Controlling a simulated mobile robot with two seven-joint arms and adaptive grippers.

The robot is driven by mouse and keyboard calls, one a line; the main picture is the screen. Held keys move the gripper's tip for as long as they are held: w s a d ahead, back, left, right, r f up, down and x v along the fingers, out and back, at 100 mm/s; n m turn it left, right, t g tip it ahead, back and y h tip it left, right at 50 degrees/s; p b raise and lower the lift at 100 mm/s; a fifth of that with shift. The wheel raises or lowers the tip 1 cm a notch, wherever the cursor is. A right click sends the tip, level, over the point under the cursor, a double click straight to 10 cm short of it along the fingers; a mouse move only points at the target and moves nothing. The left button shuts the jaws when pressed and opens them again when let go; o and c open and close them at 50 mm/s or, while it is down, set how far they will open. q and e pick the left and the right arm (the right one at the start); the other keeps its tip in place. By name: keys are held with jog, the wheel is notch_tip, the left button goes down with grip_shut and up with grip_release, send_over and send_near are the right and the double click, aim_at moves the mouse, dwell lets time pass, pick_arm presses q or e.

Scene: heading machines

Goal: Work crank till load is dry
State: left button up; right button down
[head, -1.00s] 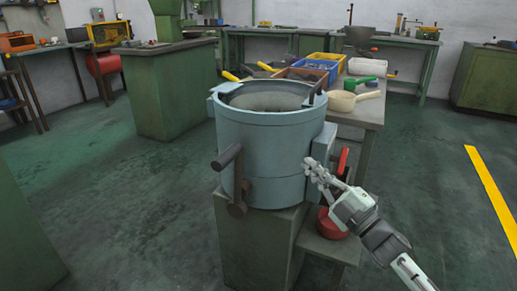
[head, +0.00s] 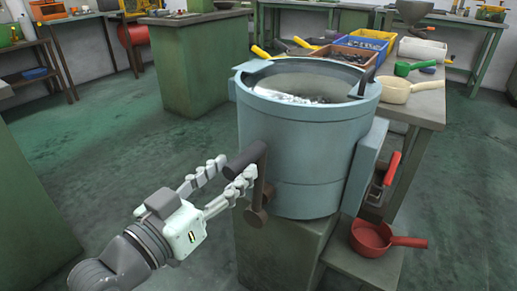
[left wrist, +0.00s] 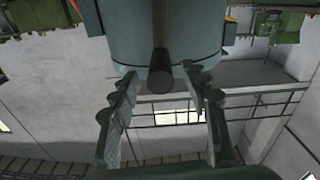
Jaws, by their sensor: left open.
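The pale blue drum machine (head: 300,150) stands on a green pedestal, its open top showing shiny loose pieces (head: 300,98). A red-handled lever (head: 392,170) is on the drum's right side. My right gripper is not in view.
A red scoop pan (head: 372,238) sits on a low shelf at the right of the pedestal. Behind, a bench holds a cream pan (head: 395,90), a green scoop (head: 405,68) and blue (head: 360,43) and yellow bins. Floor at the left is clear.

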aim_at(255, 152)
pick_arm(q)
jog(key=x, duration=0.7)
jog(key=shift+w+d+f, duration=0.1)
jog(key=shift+w+d, duration=0.1)
jog(key=shift+w, duration=0.05)
grip_shut()
